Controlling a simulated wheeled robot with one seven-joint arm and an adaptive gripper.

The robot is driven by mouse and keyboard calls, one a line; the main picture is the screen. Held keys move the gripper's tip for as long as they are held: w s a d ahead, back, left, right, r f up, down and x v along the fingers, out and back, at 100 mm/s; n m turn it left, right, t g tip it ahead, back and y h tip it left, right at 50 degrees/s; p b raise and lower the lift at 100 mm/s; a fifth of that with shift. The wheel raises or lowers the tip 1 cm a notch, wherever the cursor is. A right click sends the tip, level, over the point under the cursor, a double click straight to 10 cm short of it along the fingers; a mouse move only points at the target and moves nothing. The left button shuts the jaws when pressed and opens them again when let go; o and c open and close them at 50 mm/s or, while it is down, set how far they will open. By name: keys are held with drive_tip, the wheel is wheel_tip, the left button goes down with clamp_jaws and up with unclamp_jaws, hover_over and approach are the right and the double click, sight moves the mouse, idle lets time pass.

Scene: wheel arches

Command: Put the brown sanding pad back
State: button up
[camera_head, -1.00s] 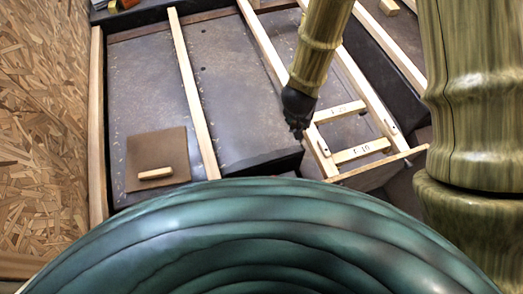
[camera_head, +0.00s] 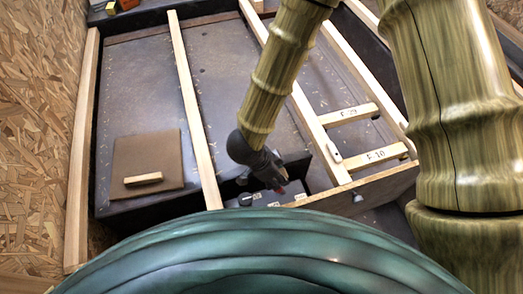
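A brown square piece (camera_head: 165,151) lies flat on the dark surface at the left. A small pale wooden bar (camera_head: 143,179) lies on its near part. I cannot tell whether the bar is fixed to it as a handle or whether together they are the sanding pad. My gripper (camera_head: 279,186) is dark and points down and right, well to the right of the brown square and apart from it. A small red spot shows near its tips. The fingers are too small and dark to tell whether they are open or hold anything.
Pale wooden strips (camera_head: 194,107) divide the dark surface. Two labelled crossbars, the upper (camera_head: 350,114) and the lower (camera_head: 379,156), stand at the right. A dark recess with small labelled items (camera_head: 265,197) lies below my gripper. A chipboard wall (camera_head: 38,130) borders the left.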

drive_tip(key=w+a+b, duration=0.1)
drive_tip(key=w, duration=0.3)
drive_tip(key=w+a+f+b, duration=0.1)
drive_tip(key=w+a, duration=0.1)
drive_tip(key=w, duration=0.3)
drive_tip(key=w+a+b, duration=0.1)
drive_tip(key=w, duration=0.4)
drive_tip(key=shift+w+a+f, duration=0.2)
drive_tip(key=shift+a+f, duration=0.05)
drive_tip(key=shift+f, duration=0.05)
drive_tip(key=shift+s+f+b, duration=0.1)
drive_tip(key=shift+f+b, duration=0.75)
drive_tip(key=shift+f, duration=0.8)
drive_tip(key=shift+f, duration=0.1)
drive_tip(key=o, duration=1)
drive_tip(key=p+v, duration=0.4)
drive_tip(key=v, duration=0.8)
drive_tip(key=shift+d, duration=0.1)
